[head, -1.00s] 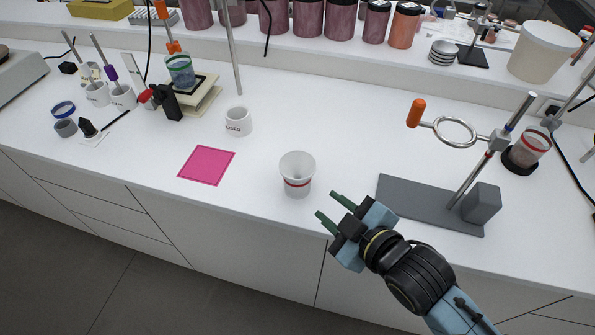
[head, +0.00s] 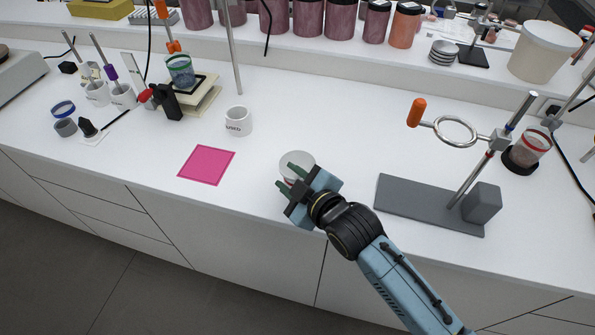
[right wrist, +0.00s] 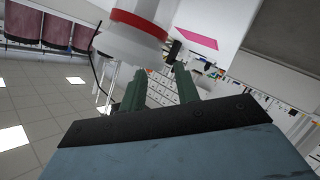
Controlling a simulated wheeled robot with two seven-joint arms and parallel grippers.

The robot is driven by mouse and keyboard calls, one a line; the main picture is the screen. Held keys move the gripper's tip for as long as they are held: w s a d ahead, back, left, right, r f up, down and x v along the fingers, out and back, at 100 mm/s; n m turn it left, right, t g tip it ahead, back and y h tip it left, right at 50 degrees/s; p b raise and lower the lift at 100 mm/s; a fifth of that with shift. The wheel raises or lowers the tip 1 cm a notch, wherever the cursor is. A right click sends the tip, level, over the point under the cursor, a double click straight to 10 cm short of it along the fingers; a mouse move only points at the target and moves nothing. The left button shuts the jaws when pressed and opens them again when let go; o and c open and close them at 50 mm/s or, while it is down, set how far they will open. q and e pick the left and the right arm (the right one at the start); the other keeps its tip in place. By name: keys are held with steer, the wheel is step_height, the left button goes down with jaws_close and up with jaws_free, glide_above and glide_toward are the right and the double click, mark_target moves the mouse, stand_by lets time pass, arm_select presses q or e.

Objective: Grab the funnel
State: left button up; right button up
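The funnel (head: 297,158) looks like a pale white cup shape with a red band, near the front edge of the white bench. In the head view my right gripper (head: 290,177) is in front of it and hides most of its lower part. The funnel also shows large at the top of the right wrist view (right wrist: 132,42), with its red band. There the two green fingers of my right gripper (right wrist: 160,75) stand apart, with nothing clearly held between them. I cannot tell whether they touch the funnel. My left gripper is not in view.
A ring stand (head: 430,207) with an orange-handled ring (head: 455,131) stands to the right. A pink square mat (head: 206,165) and a white mug (head: 238,121) are to the left. The bench (head: 330,110) behind the funnel is clear.

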steer(key=shift+x, duration=0.85)
steer(key=shift+d, duration=0.1)
steer(key=shift+c, duration=0.2)
jaws_close()
